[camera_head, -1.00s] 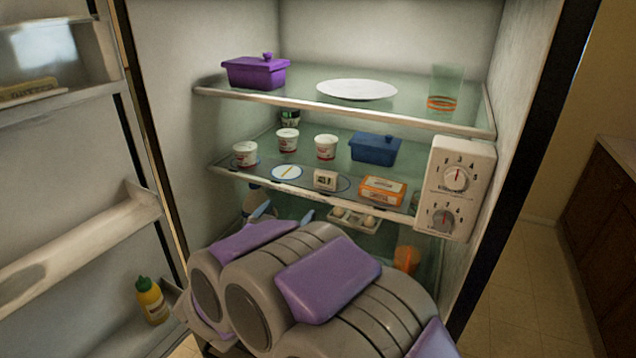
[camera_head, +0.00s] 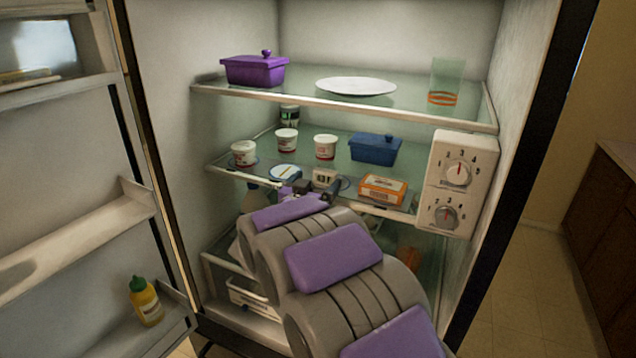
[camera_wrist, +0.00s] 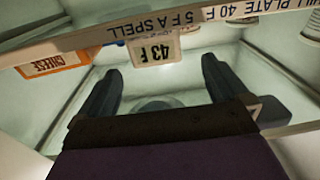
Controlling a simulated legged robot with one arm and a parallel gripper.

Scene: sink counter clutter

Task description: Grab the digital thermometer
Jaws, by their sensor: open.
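The digital thermometer (camera_head: 324,178) is a small white box with a dark display, standing near the front edge of the middle fridge shelf. In the wrist view the thermometer (camera_wrist: 153,50) appears upside down and reads 43 F. My gripper (camera_head: 315,191) is just in front of that shelf edge, close to the thermometer, and partly covers its lower part in the head view. In the wrist view my gripper (camera_wrist: 160,72) is open with its dark fingers apart and nothing between them. The thermometer shows ahead of the gap, apart from the fingers.
An orange-and-white box (camera_head: 383,188) stands right of the thermometer; a round white dish (camera_head: 285,173) is left. Behind are white cups (camera_head: 325,147) and a blue lidded container (camera_head: 375,149). The upper shelf (camera_head: 345,106) is overhead; a control panel (camera_head: 458,186) is at right.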

